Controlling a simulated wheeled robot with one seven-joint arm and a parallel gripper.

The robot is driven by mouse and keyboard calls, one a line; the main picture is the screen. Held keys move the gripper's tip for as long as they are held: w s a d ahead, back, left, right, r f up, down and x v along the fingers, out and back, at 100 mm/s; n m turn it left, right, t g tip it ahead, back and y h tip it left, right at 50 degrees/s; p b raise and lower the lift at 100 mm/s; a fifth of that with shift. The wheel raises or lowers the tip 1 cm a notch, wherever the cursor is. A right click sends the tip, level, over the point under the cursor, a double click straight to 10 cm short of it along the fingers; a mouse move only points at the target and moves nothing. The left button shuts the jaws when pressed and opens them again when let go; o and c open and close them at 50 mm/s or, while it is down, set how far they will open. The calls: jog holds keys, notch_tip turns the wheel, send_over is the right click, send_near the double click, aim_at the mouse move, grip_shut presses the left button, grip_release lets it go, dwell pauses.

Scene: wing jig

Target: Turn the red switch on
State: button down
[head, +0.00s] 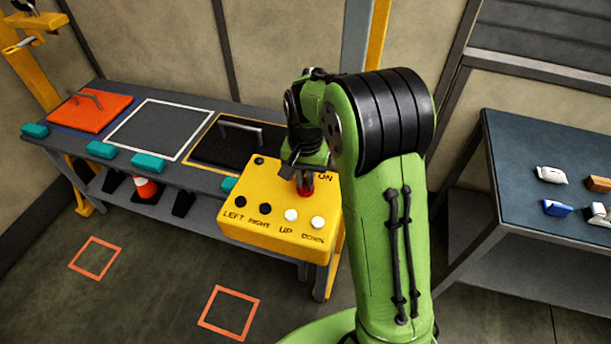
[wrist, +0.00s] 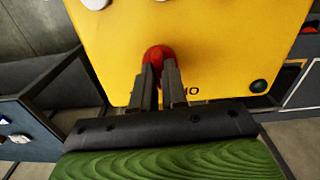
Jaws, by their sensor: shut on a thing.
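The red switch (head: 305,190) is on the top face of a yellow control box (head: 282,222), next to the "ON" label. My gripper (head: 297,174) is right at the switch, coming from above and behind it. In the wrist view, the red switch (wrist: 157,54) shows between and just beyond the fingertips of my gripper (wrist: 161,76). The fingers are shut on the switch and hide part of it. Which way the switch is set cannot be told.
The box also has black buttons (head: 252,206) and white buttons (head: 304,220), and a dark green round button (wrist: 259,86). A long bench (head: 125,165) holds orange and black panels. A blue table (head: 530,135) with small items stands at the right.

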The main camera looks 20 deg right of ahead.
jog(key=m, duration=0.4)
jog(key=shift+m, duration=0.3)
jog(key=m, duration=0.5)
jog(key=shift+r+m, duration=0.1)
jog(key=shift+m, duration=0.2)
jog(key=c, duration=1.2)
grip_release()
jog(key=shift+o, duration=0.2)
notch_tip(320, 180, up, 16)
jog(key=p, duration=0.2)
jog(key=shift+p, duration=0.3)
jog(key=shift+f, duration=0.2)
